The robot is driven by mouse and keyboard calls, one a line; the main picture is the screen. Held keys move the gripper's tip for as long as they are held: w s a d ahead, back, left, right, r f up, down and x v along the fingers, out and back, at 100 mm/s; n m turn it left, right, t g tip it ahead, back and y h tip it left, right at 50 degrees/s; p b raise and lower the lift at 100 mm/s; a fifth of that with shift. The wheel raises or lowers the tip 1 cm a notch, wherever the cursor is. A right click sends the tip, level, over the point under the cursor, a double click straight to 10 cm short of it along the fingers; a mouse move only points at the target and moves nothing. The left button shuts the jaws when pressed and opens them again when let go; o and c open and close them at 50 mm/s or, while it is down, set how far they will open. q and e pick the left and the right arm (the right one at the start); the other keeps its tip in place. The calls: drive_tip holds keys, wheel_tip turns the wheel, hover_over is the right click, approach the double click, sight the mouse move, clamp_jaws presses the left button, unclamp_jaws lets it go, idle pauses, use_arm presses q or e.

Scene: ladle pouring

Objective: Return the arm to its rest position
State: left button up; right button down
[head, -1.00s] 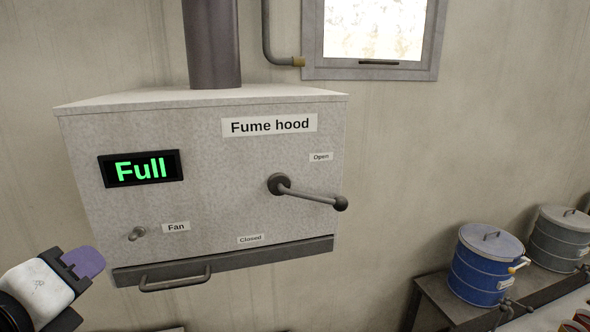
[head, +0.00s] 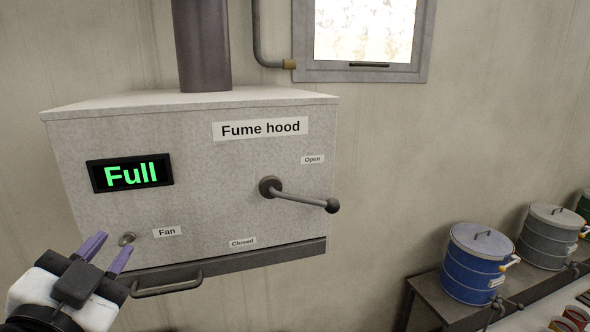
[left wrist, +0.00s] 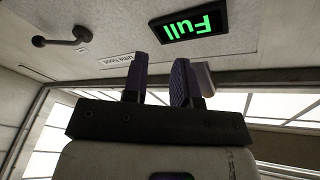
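My left gripper (head: 114,244) is at the lower left in the head view, in front of the fume hood's lower left corner. Its two purple-lined fingers are apart with nothing between them. In the left wrist view the fingers (left wrist: 160,82) also stand apart and empty. The fume hood (head: 215,180) hangs on the wall with a green "Full" display (head: 130,174). The small fan switch (head: 127,239) is close to the fingertips in the picture; I see no clear contact. The display also shows upside down in the left wrist view (left wrist: 190,22). My right gripper is out of view.
A lever (head: 300,197) with a ball end sticks out from the hood front. A handle bar (head: 168,286) runs along its lower edge, near my gripper. A blue lidded container (head: 474,268) and a grey one (head: 545,238) stand on a bench at right.

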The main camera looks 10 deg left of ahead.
use_arm(q)
drive_tip(key=s+d+f+n+g+h, duration=0.15)
drive_tip(key=f+g, duration=0.25)
drive_tip(key=f, duration=1.3)
drive_tip(key=s+d+f+n+g, duration=0.2)
drive_tip(key=f+g, duration=0.2)
drive_tip(key=f, duration=1.3)
drive_tip(key=s+d+f+g+h, duration=0.1)
drive_tip(key=s+f+g, duration=0.6)
drive_tip(key=s+f, duration=1.2)
drive_tip(key=shift+s+d+n+g, duration=0.4)
drive_tip(key=shift+s+d, duration=0.35)
drive_tip(key=shift+s, duration=0.15)
